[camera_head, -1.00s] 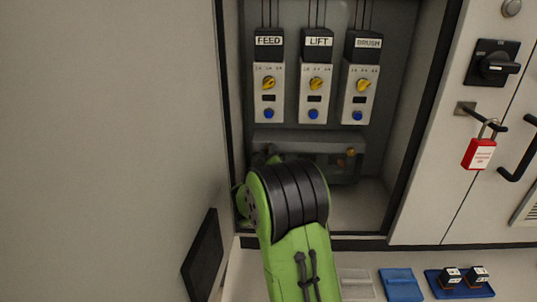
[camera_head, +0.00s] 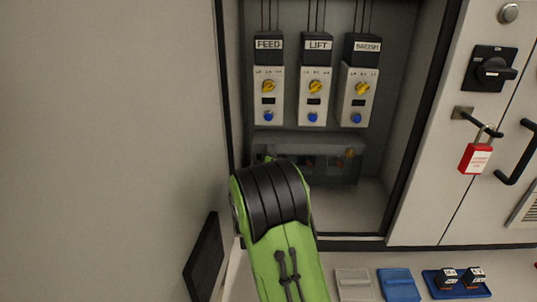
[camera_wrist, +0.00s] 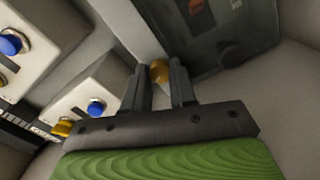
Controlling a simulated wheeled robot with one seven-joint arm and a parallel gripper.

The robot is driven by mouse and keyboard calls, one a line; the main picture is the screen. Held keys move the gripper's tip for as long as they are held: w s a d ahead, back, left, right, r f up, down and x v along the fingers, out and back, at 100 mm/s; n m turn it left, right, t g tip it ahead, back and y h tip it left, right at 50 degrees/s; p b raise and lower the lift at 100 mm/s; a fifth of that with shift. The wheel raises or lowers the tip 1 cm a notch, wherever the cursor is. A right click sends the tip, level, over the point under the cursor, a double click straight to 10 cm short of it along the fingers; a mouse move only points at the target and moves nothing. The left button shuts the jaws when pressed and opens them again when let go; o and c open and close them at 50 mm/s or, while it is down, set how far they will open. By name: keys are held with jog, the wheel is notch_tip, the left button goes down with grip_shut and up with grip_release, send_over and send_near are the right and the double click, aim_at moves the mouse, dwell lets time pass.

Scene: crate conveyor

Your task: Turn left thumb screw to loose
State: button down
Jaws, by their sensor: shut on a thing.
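The brass left thumb screw (camera_wrist: 159,70) sits between the fingertips of my gripper (camera_wrist: 158,86) in the wrist view, at the edge of a dark, see-through cover (camera_wrist: 235,38). My gripper is shut on the screw. In the head view the cover (camera_head: 340,168) is low in the cabinet under the three modules, and my arm hides the left screw and most of my gripper. Whether the screw is tight or loose cannot be told.
Modules labelled FEED (camera_head: 268,95), LIFT (camera_head: 314,95) and BRUSH (camera_head: 358,97) with yellow knobs and blue buttons hang above. A red padlock (camera_head: 475,158) hangs at right. A blue tray (camera_head: 459,284) with small black parts lies below. The cabinet wall is close at left.

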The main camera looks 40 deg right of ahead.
jog(key=shift+n+p, duration=1.7)
jog(key=shift+n, duration=1.6)
jog(key=shift+f, duration=0.1)
jog(key=c, duration=0.9)
grip_release()
jog(key=shift+a, duration=0.1)
